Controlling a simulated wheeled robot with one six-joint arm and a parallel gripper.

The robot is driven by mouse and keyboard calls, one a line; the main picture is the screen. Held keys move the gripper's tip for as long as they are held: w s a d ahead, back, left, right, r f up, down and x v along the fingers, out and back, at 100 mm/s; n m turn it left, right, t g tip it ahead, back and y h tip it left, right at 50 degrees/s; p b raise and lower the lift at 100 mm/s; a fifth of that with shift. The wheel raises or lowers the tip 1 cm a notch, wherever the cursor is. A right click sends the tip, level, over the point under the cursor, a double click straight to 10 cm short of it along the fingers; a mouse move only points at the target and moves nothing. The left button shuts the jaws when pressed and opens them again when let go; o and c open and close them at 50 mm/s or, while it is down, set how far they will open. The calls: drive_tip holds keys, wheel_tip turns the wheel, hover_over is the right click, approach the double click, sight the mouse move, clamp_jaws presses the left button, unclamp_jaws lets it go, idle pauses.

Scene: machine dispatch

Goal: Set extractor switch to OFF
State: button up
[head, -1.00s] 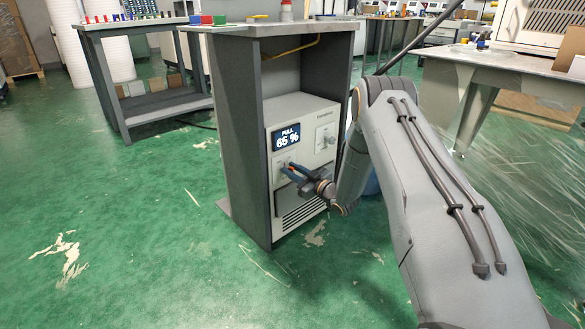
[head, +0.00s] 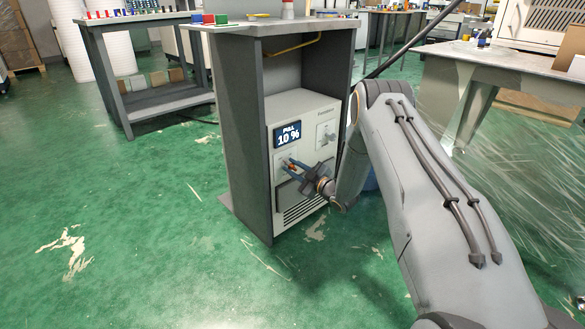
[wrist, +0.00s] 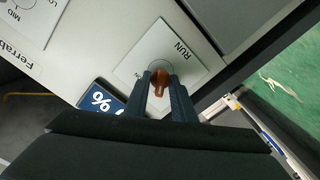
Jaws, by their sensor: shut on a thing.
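The extractor (head: 304,150) is a light grey box under a dark bench. Its display (head: 288,135) reads 10 %, with a word above it that looks like PULL. My gripper (head: 288,167) is at the lower left switch plate. In the wrist view my gripper (wrist: 160,82) is shut on an orange-brown switch knob (wrist: 159,78) at the middle of a white plate (wrist: 185,62). The plate carries the label RUN; another label is partly hidden by the finger. The display (wrist: 103,98) shows only a % sign there.
A second switch (head: 325,134) sits on the extractor's upper right; its plate (wrist: 22,8) reads MID in the wrist view. The dark bench side panels (head: 240,140) flank the extractor. Green floor (head: 150,240) is open at the left.

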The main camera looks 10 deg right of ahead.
drive_tip(key=shift+f, duration=0.1)
drive_tip(key=o, duration=0.7)
drive_tip(key=shift+d, duration=0.1)
drive_tip(key=p+v, duration=0.2)
drive_tip(key=v, duration=0.5)
drive_tip(key=shift+s+d, duration=0.15)
drive_tip(key=shift+s, duration=0.2)
